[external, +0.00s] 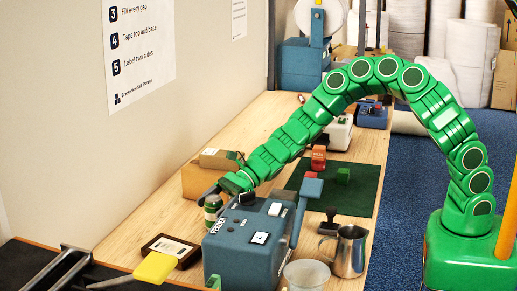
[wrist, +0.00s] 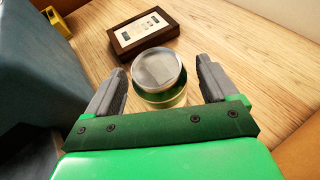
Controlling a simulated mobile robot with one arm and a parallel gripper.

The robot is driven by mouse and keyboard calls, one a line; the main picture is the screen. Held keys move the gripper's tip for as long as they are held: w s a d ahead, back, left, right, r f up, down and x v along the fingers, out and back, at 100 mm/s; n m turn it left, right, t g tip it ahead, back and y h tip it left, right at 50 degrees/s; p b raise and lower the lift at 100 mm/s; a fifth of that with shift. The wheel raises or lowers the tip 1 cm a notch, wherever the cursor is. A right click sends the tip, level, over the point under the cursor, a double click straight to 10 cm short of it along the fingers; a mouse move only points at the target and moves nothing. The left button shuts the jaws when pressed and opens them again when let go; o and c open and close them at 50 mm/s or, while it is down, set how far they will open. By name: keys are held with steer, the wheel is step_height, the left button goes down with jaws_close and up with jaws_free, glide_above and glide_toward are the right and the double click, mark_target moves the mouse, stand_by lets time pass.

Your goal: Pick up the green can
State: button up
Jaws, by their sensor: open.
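The green can (external: 211,211) stands upright on the wooden bench in the external view, left of a blue-grey machine that partly hides it. In the wrist view, the can (wrist: 160,77) shows its silver lid and a green and pale side, ahead of and between the jaws. My gripper (wrist: 160,82) is open, with one grey finger on each side of the can. No contact between fingers and can is visible. In the external view, my gripper (external: 220,192) is just above and beside the can, and its fingertips are partly hidden.
The blue-grey machine (external: 245,245) stands close right of the can. A dark-framed label block (external: 172,250) lies in front, and a cardboard box (external: 200,180) stands behind. A metal pitcher (external: 347,250), a clear cup (external: 306,275) and a green mat (external: 345,205) are farther right.

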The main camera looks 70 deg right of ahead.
steer(key=shift+x, duration=1.3)
steer(key=c, duration=1)
steer(key=shift+r, duration=0.1)
steer(key=shift+c, duration=0.2)
